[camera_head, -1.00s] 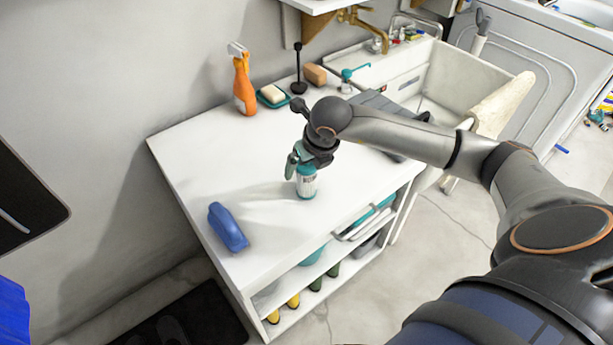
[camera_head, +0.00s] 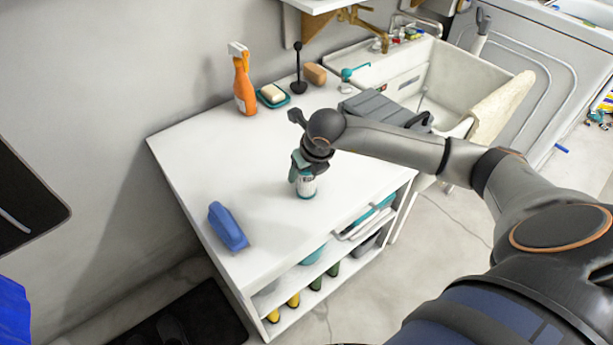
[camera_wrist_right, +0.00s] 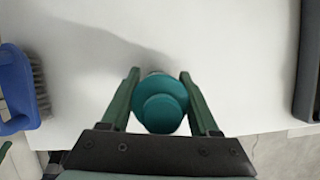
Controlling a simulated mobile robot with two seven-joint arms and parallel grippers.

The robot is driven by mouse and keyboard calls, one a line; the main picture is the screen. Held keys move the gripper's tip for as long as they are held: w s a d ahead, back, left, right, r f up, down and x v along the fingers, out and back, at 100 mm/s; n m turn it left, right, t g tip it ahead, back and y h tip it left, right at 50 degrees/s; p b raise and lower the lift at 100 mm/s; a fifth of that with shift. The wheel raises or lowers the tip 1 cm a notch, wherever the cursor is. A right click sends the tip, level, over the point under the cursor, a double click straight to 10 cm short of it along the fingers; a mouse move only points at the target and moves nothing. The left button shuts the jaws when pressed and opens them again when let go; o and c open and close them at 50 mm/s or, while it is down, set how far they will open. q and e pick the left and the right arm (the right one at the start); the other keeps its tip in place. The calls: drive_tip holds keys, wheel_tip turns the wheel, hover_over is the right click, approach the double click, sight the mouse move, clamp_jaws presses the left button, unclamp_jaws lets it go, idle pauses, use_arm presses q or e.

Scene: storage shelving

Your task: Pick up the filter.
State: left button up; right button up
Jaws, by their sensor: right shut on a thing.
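The filter is a small white cylinder with a teal base and top (camera_head: 306,186), standing upright on the white table. My right gripper (camera_head: 305,172) comes down from above and is shut on it. In the right wrist view the filter's round teal top (camera_wrist_right: 160,104) sits between the two green fingers of the right gripper (camera_wrist_right: 160,90). The upper part of the filter is hidden by the gripper in the head view. My left gripper is not in view.
On the white table (camera_head: 225,180), a blue brush (camera_head: 228,227) lies at front left. An orange spray bottle (camera_head: 243,85), a soap dish (camera_head: 273,97), a black plunger-like tool (camera_head: 299,80) and a grey case (camera_head: 382,108) stand toward the back. A sink (camera_head: 435,85) is behind right.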

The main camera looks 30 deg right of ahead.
clamp_jaws()
drive_tip(key=shift+r, duration=0.1)
